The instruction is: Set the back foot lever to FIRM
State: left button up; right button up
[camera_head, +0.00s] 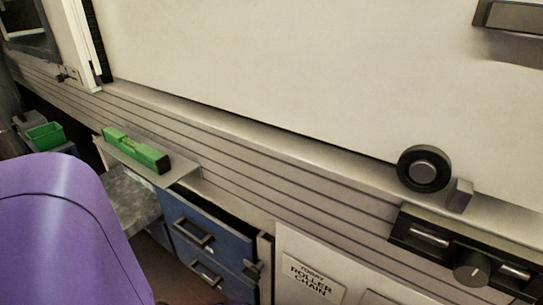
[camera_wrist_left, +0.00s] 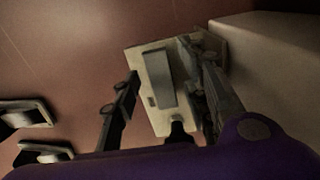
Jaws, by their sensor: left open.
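In the left wrist view, a pale plate (camera_wrist_left: 134,62) with a raised grey block or lever (camera_wrist_left: 158,80) on it lies beyond my left gripper (camera_wrist_left: 165,95). The gripper is open, with one dark finger on each side of the plate. I cannot tell whether the right-hand finger touches it. A small dark knob shows at the plate's near end. Any FIRM marking is too dark or small to read, so I cannot tell the lever's setting or be sure that it is the back foot lever. My right gripper is in neither view.
Two dark fittings with light faces, one (camera_wrist_left: 28,114) above the other (camera_wrist_left: 44,153), are at the left wrist view's left. A pale block (camera_wrist_left: 270,65) is at its right. The head view shows a green level (camera_head: 135,150) on a shelf, blue drawers (camera_head: 205,232) and a black wheel (camera_head: 424,168).

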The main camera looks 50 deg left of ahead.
pick_arm(q)
jog(key=shift+r, duration=0.1)
notch_tip(320, 180, up, 12)
dwell(0.5)
dwell(0.5)
